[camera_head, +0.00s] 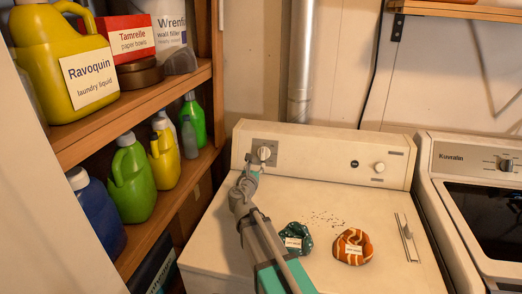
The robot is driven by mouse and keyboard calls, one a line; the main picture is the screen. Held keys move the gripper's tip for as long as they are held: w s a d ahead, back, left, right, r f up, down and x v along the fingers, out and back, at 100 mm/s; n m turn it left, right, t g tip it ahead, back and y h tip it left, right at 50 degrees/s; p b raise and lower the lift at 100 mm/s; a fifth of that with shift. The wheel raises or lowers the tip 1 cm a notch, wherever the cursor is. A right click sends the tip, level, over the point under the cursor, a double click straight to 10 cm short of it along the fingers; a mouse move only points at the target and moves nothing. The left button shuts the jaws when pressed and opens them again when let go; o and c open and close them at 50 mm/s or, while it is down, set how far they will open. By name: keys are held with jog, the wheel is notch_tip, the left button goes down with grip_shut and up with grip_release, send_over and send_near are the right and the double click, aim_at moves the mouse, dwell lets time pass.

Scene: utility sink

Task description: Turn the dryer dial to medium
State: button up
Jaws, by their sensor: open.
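The white dryer stands in the middle, its back panel (325,155) rising behind a flat top. A round pale dial (264,153) sits on a grey plate at the panel's left end. The marks around it are too small to read, so I cannot tell its setting. My gripper (255,166) is open just in front of and below the dial, close to it. I cannot tell whether the fingers touch it. My arm reaches up to it from the bottom of the view and hides part of the dryer top.
A second knob (379,167) is on the panel's right. Shelves (125,112) with bottles stand left; a Kuvalin machine (455,158) stands right.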

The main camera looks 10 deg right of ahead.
aim_at(263, 148)
jog(key=shift+w+a, duration=0.1)
jog(key=x, duration=1.3)
jog(key=shift+w, duration=0.25)
jog(key=shift+c, duration=0.3)
jog(key=shift+s, duration=0.15)
grip_shut()
